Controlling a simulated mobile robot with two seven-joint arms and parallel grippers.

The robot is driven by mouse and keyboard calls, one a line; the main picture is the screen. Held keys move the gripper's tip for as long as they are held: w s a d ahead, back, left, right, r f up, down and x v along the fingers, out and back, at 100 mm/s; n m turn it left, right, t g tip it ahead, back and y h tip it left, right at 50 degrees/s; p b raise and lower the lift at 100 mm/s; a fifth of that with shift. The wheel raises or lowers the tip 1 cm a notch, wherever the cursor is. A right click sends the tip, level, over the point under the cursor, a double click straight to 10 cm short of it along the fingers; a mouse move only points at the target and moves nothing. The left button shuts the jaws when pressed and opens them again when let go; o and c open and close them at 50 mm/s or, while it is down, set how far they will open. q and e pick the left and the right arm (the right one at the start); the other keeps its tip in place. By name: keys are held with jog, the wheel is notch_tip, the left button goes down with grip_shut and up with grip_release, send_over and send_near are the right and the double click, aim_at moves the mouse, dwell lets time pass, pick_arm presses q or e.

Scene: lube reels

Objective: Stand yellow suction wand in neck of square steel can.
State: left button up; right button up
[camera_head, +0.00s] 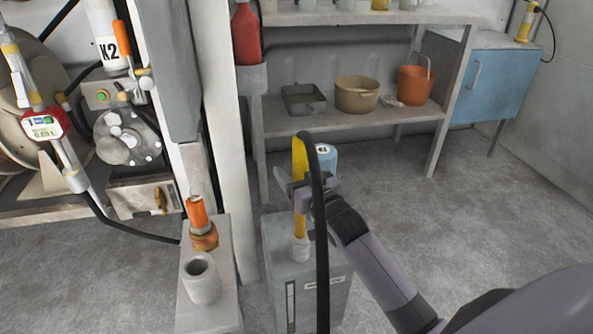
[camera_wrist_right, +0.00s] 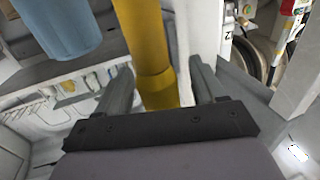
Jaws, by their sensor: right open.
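The yellow suction wand (camera_head: 299,160) stands about upright, its lower end at the pale neck (camera_head: 300,249) of the square steel can (camera_head: 277,285). The wand appears to be in the neck; how deep is hidden. A black hose (camera_head: 321,230) arches from the wand's top and hangs down in front of the can. My right gripper (camera_head: 303,192) is at the wand's middle. In the right wrist view the wand (camera_wrist_right: 155,65) passes between the spread fingers of this gripper (camera_wrist_right: 160,88), with gaps on both sides. My left gripper is not in view.
A blue cylinder (camera_head: 327,160) is close behind the wand. Left of the can, a grey pedestal (camera_head: 208,315) carries an empty grey cup (camera_head: 201,280) and an orange-handled tool (camera_head: 197,213) in a brass-coloured holder. A shelf with tubs stands behind. The floor right of the can is clear.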

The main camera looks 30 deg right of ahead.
pick_arm(q)
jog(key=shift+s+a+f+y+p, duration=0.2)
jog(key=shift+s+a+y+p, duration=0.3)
jog(key=shift+p, duration=0.45)
pick_arm(e)
jog(key=s, duration=0.7)
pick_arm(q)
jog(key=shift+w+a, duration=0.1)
